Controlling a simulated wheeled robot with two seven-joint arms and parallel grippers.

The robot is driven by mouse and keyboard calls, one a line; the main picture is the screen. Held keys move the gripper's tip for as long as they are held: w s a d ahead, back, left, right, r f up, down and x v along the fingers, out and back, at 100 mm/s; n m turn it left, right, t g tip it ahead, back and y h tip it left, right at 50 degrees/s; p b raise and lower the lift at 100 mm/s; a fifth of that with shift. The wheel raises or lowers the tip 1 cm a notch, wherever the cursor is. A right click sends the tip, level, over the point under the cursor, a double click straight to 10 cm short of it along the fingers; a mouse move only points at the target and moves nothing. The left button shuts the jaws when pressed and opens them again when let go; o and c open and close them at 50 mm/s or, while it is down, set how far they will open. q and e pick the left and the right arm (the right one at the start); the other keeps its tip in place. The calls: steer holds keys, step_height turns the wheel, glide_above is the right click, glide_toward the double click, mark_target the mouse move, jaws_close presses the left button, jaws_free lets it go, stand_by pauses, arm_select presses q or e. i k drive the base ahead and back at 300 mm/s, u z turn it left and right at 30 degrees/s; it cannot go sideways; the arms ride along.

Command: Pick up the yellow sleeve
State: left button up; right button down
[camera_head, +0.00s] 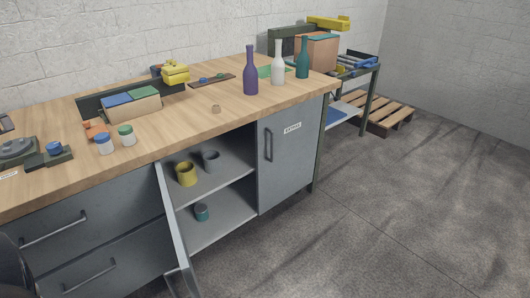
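The yellow sleeve (186,176), a short open-topped cylinder, stands upright on the upper shelf (224,180) inside the open cabinet under the workbench. A grey sleeve (212,162) stands just right of and behind it, close by. A teal sleeve (201,213) is on the lower shelf. Neither of my grippers shows in the head view. A dark rounded shape at the lower left edge seems to be part of my own body.
The cabinet's left door (172,222) stands open, edge toward me; the right door (286,150) is shut. Purple (250,75), white (278,66) and teal (303,60) bottles stand on the benchtop (190,112). The floor (370,220) at the right is clear.

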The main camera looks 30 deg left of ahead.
mark_target(187, 176)
steer(key=z, duration=0.05)
steer(key=i, duration=1.7)
steer(key=u, duration=1.5)
steer(key=i, duration=0.95)
steer(key=u, duration=1)
